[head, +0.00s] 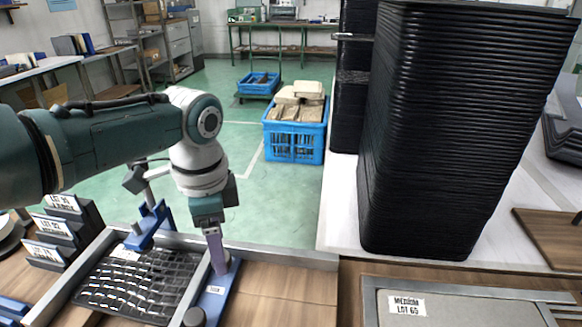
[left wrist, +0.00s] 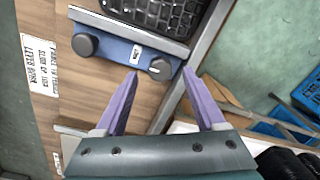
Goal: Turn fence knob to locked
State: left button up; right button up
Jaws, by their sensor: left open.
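A blue fence bar (left wrist: 115,48) carries a dark round knob at each end, with a small white label between them. One knob (left wrist: 84,45) is plain and dark on the left. The other knob (left wrist: 160,68) has a small light mark on top, but I cannot tell its setting. My left gripper (left wrist: 160,73) is open, its purple fingers on either side of this second knob in the picture; contact is not visible. In the head view the left gripper (head: 217,255) points down at the blue bar (head: 215,292), hiding part of it. A dark knob (head: 193,317) shows nearer. My right gripper is not in view.
A black mesh tray panel (head: 130,285) lies in a metal frame beside the bar. Tall black tray stacks (head: 435,130) stand to the right. A grey panel marked MEDIUM LOT 65 (head: 465,312) lies front right. Labelled dark holders (head: 62,228) stand left.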

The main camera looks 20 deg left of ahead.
pick_arm(q)
notch_tip(320, 180, up, 8)
jog(key=p, duration=0.2)
jog(key=shift+s+d+f, duration=0.1)
jog(key=shift+f, duration=0.05)
